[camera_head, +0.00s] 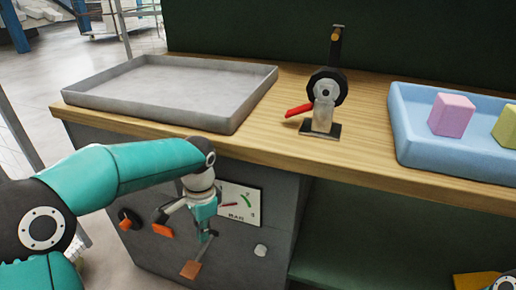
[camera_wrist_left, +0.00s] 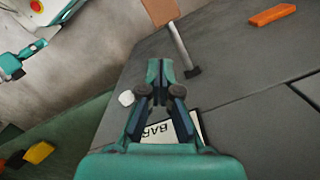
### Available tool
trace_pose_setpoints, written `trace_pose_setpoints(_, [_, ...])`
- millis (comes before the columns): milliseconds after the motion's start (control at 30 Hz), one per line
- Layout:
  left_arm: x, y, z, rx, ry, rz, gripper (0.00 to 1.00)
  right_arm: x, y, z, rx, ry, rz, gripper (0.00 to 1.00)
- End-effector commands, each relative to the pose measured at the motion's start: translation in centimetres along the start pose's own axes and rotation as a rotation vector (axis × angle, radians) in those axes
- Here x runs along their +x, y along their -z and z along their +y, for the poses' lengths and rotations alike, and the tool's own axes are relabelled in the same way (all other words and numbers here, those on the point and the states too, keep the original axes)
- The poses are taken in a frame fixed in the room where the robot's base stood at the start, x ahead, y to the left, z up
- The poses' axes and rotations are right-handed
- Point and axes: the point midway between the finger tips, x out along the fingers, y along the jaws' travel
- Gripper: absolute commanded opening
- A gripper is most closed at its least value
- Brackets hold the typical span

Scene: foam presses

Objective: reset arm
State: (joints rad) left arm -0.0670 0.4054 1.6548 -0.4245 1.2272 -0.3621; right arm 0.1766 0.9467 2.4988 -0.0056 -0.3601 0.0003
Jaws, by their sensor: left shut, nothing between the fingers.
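My left gripper (camera_head: 207,232) hangs in front of the grey cabinet front (camera_head: 262,215), with its fingers pointing down. It is shut with nothing between the fingers. In the left wrist view its fingertips (camera_wrist_left: 161,66) are together, close to the dark base of a lever with an orange-brown handle (camera_wrist_left: 160,10). That lever handle also shows below the gripper in the head view (camera_head: 190,269). I cannot tell whether the fingers touch the lever.
A gauge panel (camera_head: 240,204), orange-handled knobs (camera_head: 162,230) and a white button (camera_head: 260,250) are on the cabinet front. On the wooden bench (camera_head: 285,155) are an empty grey tray (camera_head: 232,122), a device with a red handle (camera_head: 324,92), and a blue tray (camera_head: 418,150) with foam blocks.

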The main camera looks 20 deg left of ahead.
Motion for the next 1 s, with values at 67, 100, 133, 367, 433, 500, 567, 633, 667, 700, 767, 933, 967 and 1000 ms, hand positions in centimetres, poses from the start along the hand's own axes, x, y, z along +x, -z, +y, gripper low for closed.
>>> trace_pose_setpoints(67, [0.8, 0.2, 0.2, -0.002, -0.009, 0.002, 0.0, 0.0, 0.0, 0.0, 0.0, 0.0, 0.0, 0.77])
trace_pose_setpoints(100, [1.4, 0.4, 0.5, -0.004, -0.016, 0.007, 0.0, 0.0, 0.0, 0.0, 0.0, 0.0, 0.0, 0.77])
trace_pose_setpoints(133, [2.0, 0.6, 0.7, -0.007, -0.024, 0.011, 0.0, 0.0, 0.0, 0.0, 0.0, 0.0, 0.0, 0.77])
trace_pose_setpoints(367, [12.1, 3.0, 5.3, -0.1, -0.157, 0.091, 0.0, 0.0, 0.0, 0.0, 0.0, 0.0, 0.0, 0.77])
trace_pose_setpoints(433, [16.2, 3.2, 7.8, -0.171, -0.217, 0.123, 0.0, 0.0, 0.0, 0.0, 0.0, 0.0, 0.0, 0.77])
trace_pose_setpoints(500, [19.9, 3.0, 10.3, -0.258, -0.272, 0.153, 0.0, 0.0, 0.0, 0.0, 0.0, 0.0, 0.0, 0.77])
trace_pose_setpoints(567, [22.4, 2.5, 12.3, -0.336, -0.308, 0.173, 0.0, 0.0, 0.0, 0.0, 0.0, 0.0, 0.0, 0.77])
trace_pose_setpoints(633, [24.7, 1.8, 14.2, -0.423, -0.338, 0.19, 0.0, 0.0, 0.0, 0.0, 0.0, 0.0, 0.0, 0.77])
trace_pose_setpoints(667, [25.5, 1.4, 14.9, -0.46, -0.348, 0.195, 0.0, 0.0, 0.0, 0.0, 0.0, 0.0, 0.0, 0.77])
trace_pose_setpoints(700, [26.4, 0.8, 15.7, -0.503, -0.358, 0.201, 0.0, 0.0, 0.0, 0.0, 0.0, 0.0, 0.0, 0.77])
trace_pose_setpoints(767, [27.7, 0.0, 16.9, -0.568, -0.369, 0.206, 0.0, 0.0, 0.0, 0.0, 0.0, 0.0, 0.0, 0.77])
trace_pose_setpoints(933, [30.1, -2.8, 19.5, -0.731, -0.377, 0.211, 0.0, 0.0, 0.0, 0.0, 0.0, 0.0, 0.0, 0.77])
trace_pose_setpoints(967, [30.4, -3.3, 19.9, -0.758, -0.376, 0.21, 0.0, 0.0, 0.0, 0.0, 0.0, 0.0, 0.0, 0.77])
trace_pose_setpoints(1000, [30.6, -4.0, 20.3, -0.79, -0.372, 0.21, 0.0, -0.2, 0.0, -0.1, 0.0, 0.0, 0.0, 0.77])
